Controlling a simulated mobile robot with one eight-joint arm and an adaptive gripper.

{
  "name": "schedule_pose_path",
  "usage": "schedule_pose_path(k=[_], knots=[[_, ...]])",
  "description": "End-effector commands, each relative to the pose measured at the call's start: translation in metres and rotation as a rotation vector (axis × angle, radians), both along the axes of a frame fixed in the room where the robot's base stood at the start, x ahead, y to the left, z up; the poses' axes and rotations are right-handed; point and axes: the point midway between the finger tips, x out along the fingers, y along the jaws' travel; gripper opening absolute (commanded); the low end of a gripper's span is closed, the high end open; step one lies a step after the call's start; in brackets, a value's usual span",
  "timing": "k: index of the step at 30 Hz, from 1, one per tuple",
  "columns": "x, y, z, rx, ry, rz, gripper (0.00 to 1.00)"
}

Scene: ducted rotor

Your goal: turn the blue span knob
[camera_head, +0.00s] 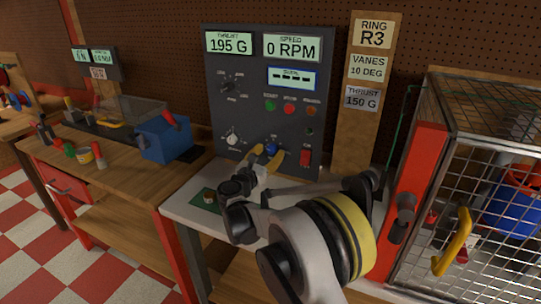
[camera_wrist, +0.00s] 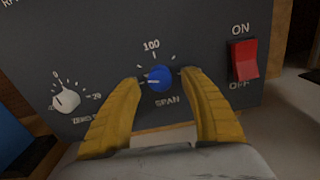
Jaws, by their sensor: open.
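The blue span knob (camera_wrist: 159,79) sits on the dark control panel (camera_wrist: 205,40), with "100" above it and "SPAN" below. A white pointer mark on it points left. It also shows low on the panel in the head view (camera_head: 271,149). My gripper (camera_wrist: 160,78) has its two yellow fingers open, one on each side of the knob. The fingertips appear close to the knob's sides, with small gaps visible in the wrist view. In the head view my gripper (camera_head: 265,157) reaches to the panel from the front. The panel's displays read 195 G and 0 RPM.
A white zero knob (camera_wrist: 66,99) is left of the span knob. A red ON/OFF switch (camera_wrist: 244,59) is close by on the right. A wire cage (camera_head: 480,180) with a yellow handle stands right of my arm. A blue box (camera_head: 165,138) sits on the left bench.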

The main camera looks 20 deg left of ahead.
Motion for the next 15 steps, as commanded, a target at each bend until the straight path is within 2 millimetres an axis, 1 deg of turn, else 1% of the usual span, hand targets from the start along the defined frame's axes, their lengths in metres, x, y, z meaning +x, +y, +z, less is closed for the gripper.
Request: schedule_pose_path(k=[3,10,11,12,14,15], knots=[[0.0061,-0.001,-0.0001,0.0,0.0,-0.001,0.52],[0.0067,-0.0011,0.0005,0.0,0.0,-0.001,0.52],[0.0067,-0.0011,0.0005,0.0,0.0,-0.001,0.5],[0.0066,-0.001,0.0005,0.0,0.0,-0.001,0.38],[0.0066,-0.001,0.0005,0.0,0.0,-0.001,0.2],[0.0065,-0.001,0.0005,0.0,0.0,-0.001,0.07]])
